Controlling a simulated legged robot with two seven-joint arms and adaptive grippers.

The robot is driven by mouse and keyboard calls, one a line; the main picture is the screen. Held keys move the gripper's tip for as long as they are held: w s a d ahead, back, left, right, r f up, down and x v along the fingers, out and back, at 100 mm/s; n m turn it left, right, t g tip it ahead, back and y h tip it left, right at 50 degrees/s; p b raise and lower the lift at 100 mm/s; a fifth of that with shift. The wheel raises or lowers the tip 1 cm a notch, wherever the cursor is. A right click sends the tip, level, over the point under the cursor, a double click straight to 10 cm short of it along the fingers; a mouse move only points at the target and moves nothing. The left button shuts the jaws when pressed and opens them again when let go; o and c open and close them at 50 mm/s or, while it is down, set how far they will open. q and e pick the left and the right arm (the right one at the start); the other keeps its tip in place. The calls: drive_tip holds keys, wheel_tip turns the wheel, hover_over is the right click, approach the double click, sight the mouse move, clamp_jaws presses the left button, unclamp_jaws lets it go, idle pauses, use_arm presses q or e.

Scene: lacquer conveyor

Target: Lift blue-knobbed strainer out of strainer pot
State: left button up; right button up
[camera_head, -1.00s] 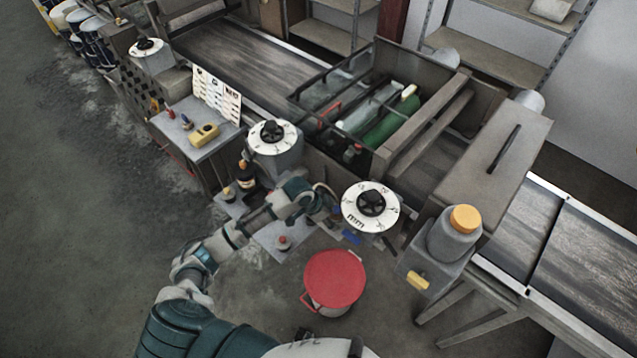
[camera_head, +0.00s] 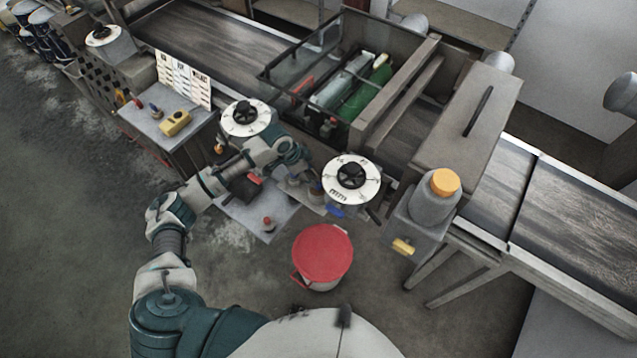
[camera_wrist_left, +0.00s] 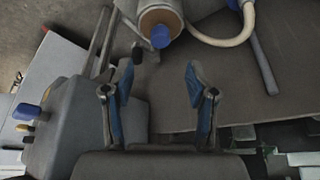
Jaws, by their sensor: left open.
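In the left wrist view, a grey cylinder with a tan ring and a blue knob (camera_wrist_left: 160,37), apparently the strainer in its pot, is at the top middle. My left gripper (camera_wrist_left: 165,64) is open and empty below it in the picture, its blue-sided fingers apart. The knob lies just past the fingertips, roughly in line with the gap between them; I see no contact. In the head view my left arm reaches to the small metal shelf (camera_head: 257,216) beside the dial-topped unit (camera_head: 368,191), and the gripper largely hides the pot area. The right gripper does not show.
A pale curved hose (camera_wrist_left: 235,38) lies right of the pot. A red-lidded bucket (camera_head: 322,252) stands on the floor in front. A grey bottle with an orange cap (camera_head: 445,183) is at right. Conveyor and glass-sided tank stand behind. The floor at left is clear.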

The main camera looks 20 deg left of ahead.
sight(319, 184)
use_arm(q)
drive_tip(key=x, duration=0.7)
drive_tip(key=shift+w+a+f, duration=0.1)
drive_tip(key=shift+a+f, duration=0.05)
drive_tip(key=shift+f, duration=0.3)
drive_tip(key=shift+w+d+f, duration=0.1)
drive_tip(key=shift+d+f, duration=0.35)
drive_tip(key=shift+f, duration=0.05)
drive_tip(key=shift+a, duration=0.15)
clamp_jaws()
